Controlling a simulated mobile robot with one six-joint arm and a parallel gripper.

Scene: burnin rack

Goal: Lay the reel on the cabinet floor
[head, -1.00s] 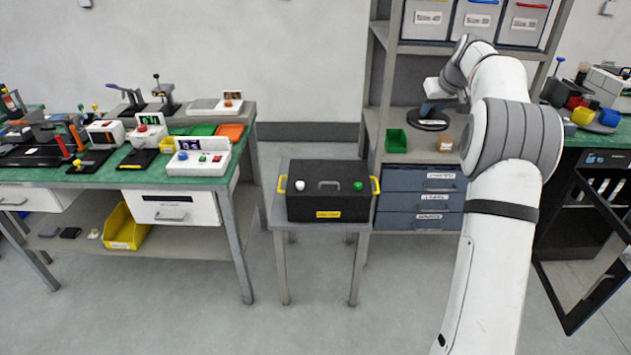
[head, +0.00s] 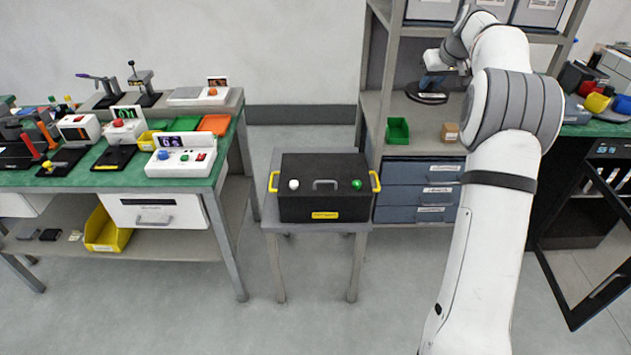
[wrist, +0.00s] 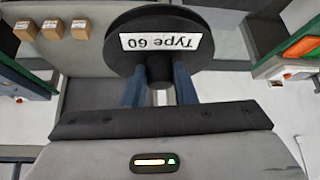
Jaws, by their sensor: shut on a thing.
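The reel, a black disc with a white "Type 60" label, fills the top middle of the wrist view (wrist: 205,22). My gripper (wrist: 160,72) is shut on its hub, with blue fingers on both sides. In the head view the reel (head: 427,98) hangs flat below my gripper (head: 434,82), in front of the grey shelf rack. The dark cabinet (head: 556,180) stands at the right under a green top. Its glass door (head: 588,280) is swung open toward me. My arm hides part of the cabinet's left side, and its floor is hardly visible.
The shelf rack (head: 378,75) carries a green bin (head: 397,131) and a small brown box (head: 450,132). A black case (head: 323,199) with yellow handles sits on a small stand. A cluttered green workbench (head: 120,178) stands left. The open door juts into the clear floor.

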